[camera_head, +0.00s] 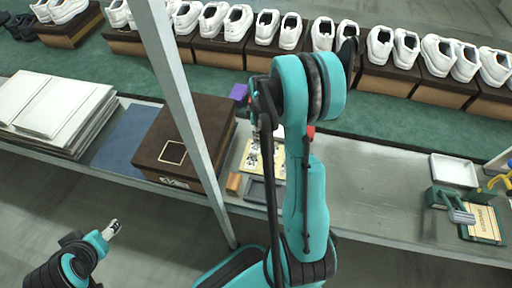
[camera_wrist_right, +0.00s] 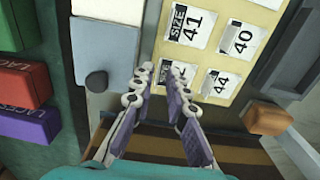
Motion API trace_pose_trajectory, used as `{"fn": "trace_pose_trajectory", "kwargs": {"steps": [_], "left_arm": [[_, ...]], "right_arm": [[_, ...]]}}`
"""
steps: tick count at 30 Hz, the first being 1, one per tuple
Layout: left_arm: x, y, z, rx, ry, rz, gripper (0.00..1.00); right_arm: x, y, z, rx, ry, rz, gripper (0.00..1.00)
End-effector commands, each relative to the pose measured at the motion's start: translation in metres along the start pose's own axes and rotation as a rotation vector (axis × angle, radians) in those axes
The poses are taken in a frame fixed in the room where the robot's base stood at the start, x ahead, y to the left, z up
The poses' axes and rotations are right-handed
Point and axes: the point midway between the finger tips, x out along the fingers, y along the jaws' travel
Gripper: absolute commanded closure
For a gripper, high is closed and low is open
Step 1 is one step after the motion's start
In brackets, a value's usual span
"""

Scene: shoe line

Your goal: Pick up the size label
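The size labels are white squares on a pale yellow sheet (camera_wrist_right: 225,62) in the right wrist view. One reads SIZE 41 (camera_wrist_right: 191,25), one 40 (camera_wrist_right: 240,38), one 44 (camera_wrist_right: 219,84). Another label (camera_wrist_right: 184,72) is partly covered by a finger of my right gripper (camera_wrist_right: 157,73). That gripper is open, a gap between its fingertips, over the sheet's lower left edge; nothing shows between them. In the head view the sheet (camera_head: 249,160) lies on the bench, partly hidden by my right arm. My left gripper (camera_head: 113,229) is low at the left, away from the labels; its opening is unclear.
A brown shoebox (camera_head: 155,146) stands left of the sheet, behind a grey post (camera_head: 183,95). Red (camera_wrist_right: 22,84) and purple (camera_wrist_right: 32,121) blocks and a grey plate with a dark knob (camera_wrist_right: 97,82) flank the gripper. An orange block (camera_wrist_right: 267,118) lies right. White shoes line the back.

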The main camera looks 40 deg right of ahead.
Motion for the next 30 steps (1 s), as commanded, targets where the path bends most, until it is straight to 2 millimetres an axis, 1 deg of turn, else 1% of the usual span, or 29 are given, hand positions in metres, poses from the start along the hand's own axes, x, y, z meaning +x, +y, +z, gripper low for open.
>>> {"fn": "trace_pose_trajectory", "kwargs": {"steps": [1,3,9,11,12,23,26,30], "left_arm": [[0.005,0.000,0.004,0.000,0.000,0.000,0.39],[0.006,0.000,0.005,0.000,0.000,0.000,0.39],[0.005,0.000,0.004,0.000,0.000,0.000,0.39],[0.005,0.000,0.004,0.000,0.000,0.000,0.39],[0.005,0.000,0.004,0.000,0.000,0.000,0.39],[0.005,0.000,0.003,0.000,0.000,0.000,0.39],[0.003,0.000,0.002,0.000,0.000,0.000,0.39],[-0.003,0.000,-0.002,0.000,0.000,0.000,0.39]], "right_arm": [[0.011,0.001,0.000,0.000,0.000,0.000,0.85],[0.016,0.000,0.000,0.000,0.000,0.000,0.85],[0.015,0.000,0.000,0.001,0.000,0.000,0.85],[0.014,0.000,0.000,0.001,0.000,0.000,0.97],[0.014,0.000,0.000,0.001,0.000,0.000,1.00],[0.014,0.000,0.000,0.001,0.000,0.000,1.00],[0.010,0.000,0.000,0.001,0.000,0.000,1.00],[-0.004,0.000,0.000,0.001,0.000,0.000,1.00]]}}
